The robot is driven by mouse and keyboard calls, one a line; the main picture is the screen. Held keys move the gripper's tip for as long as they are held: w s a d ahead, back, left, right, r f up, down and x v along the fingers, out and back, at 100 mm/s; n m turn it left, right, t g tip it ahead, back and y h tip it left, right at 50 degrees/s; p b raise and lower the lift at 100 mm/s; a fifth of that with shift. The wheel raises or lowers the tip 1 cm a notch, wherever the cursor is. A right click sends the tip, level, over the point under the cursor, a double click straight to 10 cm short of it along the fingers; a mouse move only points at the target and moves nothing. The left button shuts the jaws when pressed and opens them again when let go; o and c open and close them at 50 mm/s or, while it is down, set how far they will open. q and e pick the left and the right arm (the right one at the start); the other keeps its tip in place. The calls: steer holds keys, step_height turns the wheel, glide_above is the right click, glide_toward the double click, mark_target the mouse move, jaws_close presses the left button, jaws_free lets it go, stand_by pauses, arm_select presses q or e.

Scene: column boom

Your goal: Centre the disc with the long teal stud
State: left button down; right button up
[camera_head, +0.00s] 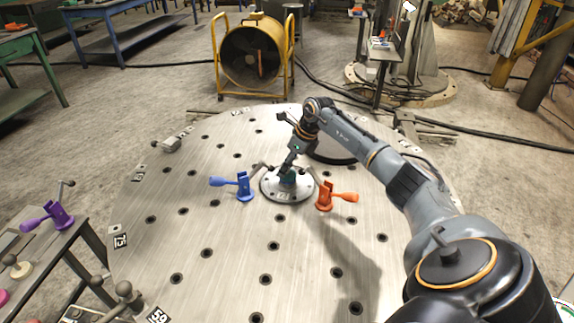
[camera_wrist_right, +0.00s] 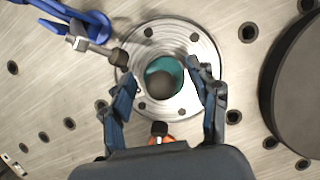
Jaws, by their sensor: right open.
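A round steel disc (camera_head: 269,190) lies on the perforated round table, and a teal stud (camera_head: 287,181) stands up from it. In the right wrist view the disc (camera_wrist_right: 185,33) has small dark holes around its rim, and the teal stud (camera_wrist_right: 172,64) is topped by a dark round knob. My right gripper (camera_head: 290,171) reaches down over the stud. In the right wrist view the right gripper (camera_wrist_right: 160,73) is open, with one finger on each side of the stud and gaps visible. The stud's lower part is partly hidden. My left gripper is not in view.
A blue toggle clamp (camera_head: 243,186) stands left of the disc and an orange clamp (camera_head: 325,195) right of it. A thick dark round plate (camera_wrist_right: 296,92) lies nearby. The front of the round table (camera_head: 215,255) is mostly clear. A purple clamp (camera_head: 58,214) sits on a side bench.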

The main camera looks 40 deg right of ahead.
steer(key=shift+r+p, duration=1.95)
steer(key=shift+r, duration=1.1)
steer(key=shift+o, duration=0.4)
steer(key=o, duration=0.5)
steer(key=shift+f, duration=0.1)
steer(key=v, duration=1.2)
steer(key=shift+s, duration=0.1)
